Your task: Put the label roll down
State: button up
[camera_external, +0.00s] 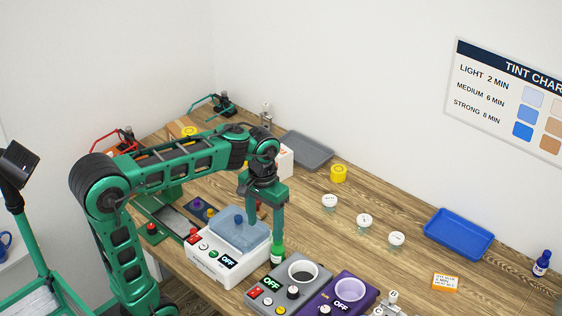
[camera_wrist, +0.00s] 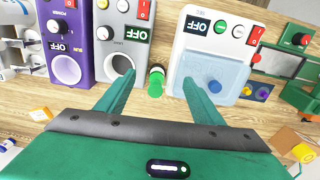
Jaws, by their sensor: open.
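My gripper (camera_external: 267,228) is open and points down over the worktop. In the wrist view its fingers (camera_wrist: 160,95) stand wide apart with nothing held between them. A green bottle (camera_external: 277,254) stands below, and it shows in the gap between the fingers in the wrist view (camera_wrist: 155,82). A short yellow cylinder (camera_external: 339,173) stands on the wooden table (camera_external: 300,210) toward the back; it may be the label roll, but I cannot tell. It is well apart from my gripper.
Several white-lidded jars (camera_external: 364,221) stand behind. A blue tray (camera_external: 459,236) lies right, a grey tray (camera_external: 306,151) at the back.

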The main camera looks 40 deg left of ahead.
jog(key=s+d+f+m, duration=0.1)
jog(key=s+f+m, duration=0.2)
jog(key=s, duration=0.7)
jog(key=s+d+f+m, duration=0.2)
jog(key=s+f+m, duration=0.1)
jog(key=s+f, duration=0.5)
jog(key=shift+s+d+f+m, duration=0.2)
jog(key=shift+s+m, duration=0.2)
jog(key=shift+s, duration=0.65)
